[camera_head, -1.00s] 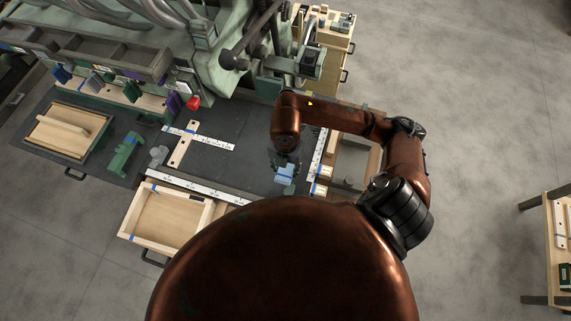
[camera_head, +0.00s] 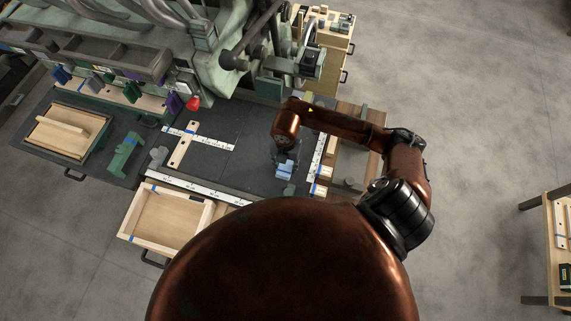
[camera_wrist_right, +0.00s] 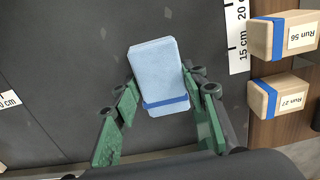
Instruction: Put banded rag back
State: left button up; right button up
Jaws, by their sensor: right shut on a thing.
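The banded rag (camera_wrist_right: 153,62) is a light blue folded block with a dark blue band near its lower end in the right wrist view. In the head view it shows as a small pale blue patch (camera_head: 285,171) near the right side of the dark mat. My right gripper (camera_wrist_right: 159,92), with green fingers, is shut on the rag, one finger at each side. Whether the rag touches the mat is hard to tell. My left gripper is not in view.
Two wooden blocks with blue bands, labelled Run 56 (camera_wrist_right: 281,38) and Run 27 (camera_wrist_right: 278,95), lie right of the rag beside a white ruler strip (camera_wrist_right: 236,35). An open wooden drawer (camera_head: 140,237) is at front left. The dark mat (camera_head: 255,150) left of the gripper is mostly clear.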

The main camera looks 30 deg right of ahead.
aim_at(286, 165)
jog(key=shift+f, duration=0.2)
jog(key=o, duration=1)
jog(key=shift+r, duration=0.1)
notch_tip(286, 165, up, 12)
jog(key=shift+r, duration=0.15)
